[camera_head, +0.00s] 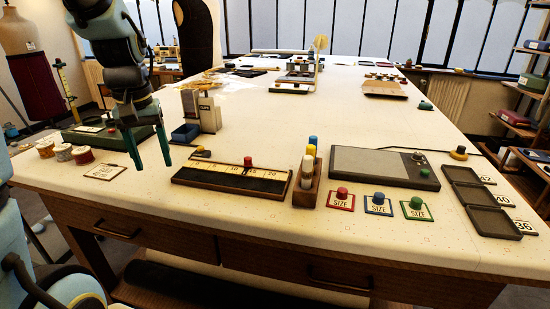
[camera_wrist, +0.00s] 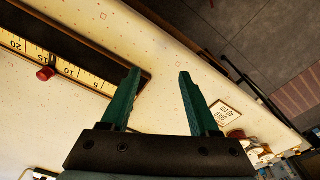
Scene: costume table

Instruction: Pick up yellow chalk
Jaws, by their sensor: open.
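A yellow-topped chalk (camera_head: 311,150) stands in a small wooden rack (camera_head: 305,194) near the table's front edge, between a blue-topped piece behind it and a white one in front. Only its upper end shows; the rack and the white piece hide the rest. My gripper (camera_head: 152,162) hangs above the left part of the table, well to the left of the rack. In the wrist view its two green fingers (camera_wrist: 160,75) are apart with nothing between them. The chalk does not show in the wrist view.
A ruler tray (camera_head: 230,181) with a red knob lies between my gripper and the rack. Thread spools (camera_head: 64,152) and a small card (camera_head: 104,171) lie at the left. Right of the rack are a grey slab (camera_head: 375,165), SIZE stamps (camera_head: 378,203) and dark trays (camera_head: 481,205).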

